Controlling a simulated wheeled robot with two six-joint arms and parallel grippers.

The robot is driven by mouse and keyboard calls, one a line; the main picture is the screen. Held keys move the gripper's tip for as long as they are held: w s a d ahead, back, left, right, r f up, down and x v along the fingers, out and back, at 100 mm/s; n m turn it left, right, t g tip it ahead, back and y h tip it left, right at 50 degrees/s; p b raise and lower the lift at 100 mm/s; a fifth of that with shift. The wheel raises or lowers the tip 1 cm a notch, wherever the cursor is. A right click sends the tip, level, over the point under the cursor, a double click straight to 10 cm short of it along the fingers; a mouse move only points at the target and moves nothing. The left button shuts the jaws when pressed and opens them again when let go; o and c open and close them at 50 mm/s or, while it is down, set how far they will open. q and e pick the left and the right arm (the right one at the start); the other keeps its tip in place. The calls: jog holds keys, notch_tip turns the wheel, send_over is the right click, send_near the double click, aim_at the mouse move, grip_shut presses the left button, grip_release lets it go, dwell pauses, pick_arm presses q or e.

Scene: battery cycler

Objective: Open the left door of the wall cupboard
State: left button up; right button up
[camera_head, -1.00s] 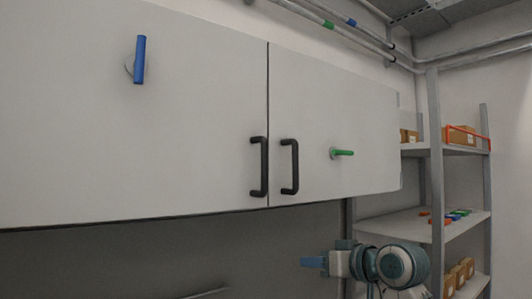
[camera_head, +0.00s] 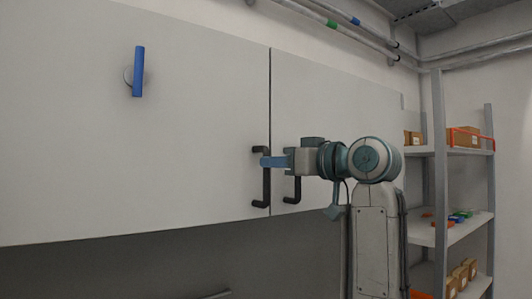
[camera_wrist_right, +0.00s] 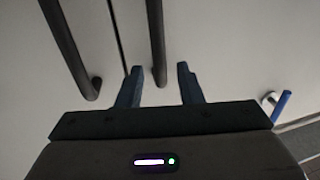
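The wall cupboard's left door (camera_head: 190,130) is flat, light grey and closed. Its dark bar handle (camera_head: 267,190) stands upright by the seam; in the right wrist view this handle (camera_wrist_right: 157,40) runs down between the fingers. A blue lever (camera_head: 138,72) points upward on the left door and shows in the right wrist view (camera_wrist_right: 282,106). My right gripper (camera_head: 268,162) is at the upper part of the left handle. Its blue fingers are open (camera_wrist_right: 159,84), one on each side of the handle in the picture; contact cannot be told. My left gripper is out of view.
The closed right door (camera_head: 330,95) has its own dark handle (camera_head: 297,188), partly behind my right gripper. A shelf rack (camera_head: 440,180) with boxes stands at the right. Pipes (camera_head: 350,35) run above. The space below the cupboard looks mostly clear.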

jog(key=shift+p+x, duration=0.65)
jog(key=shift+x, duration=1.25)
jog(key=shift+s, duration=0.1)
grip_shut()
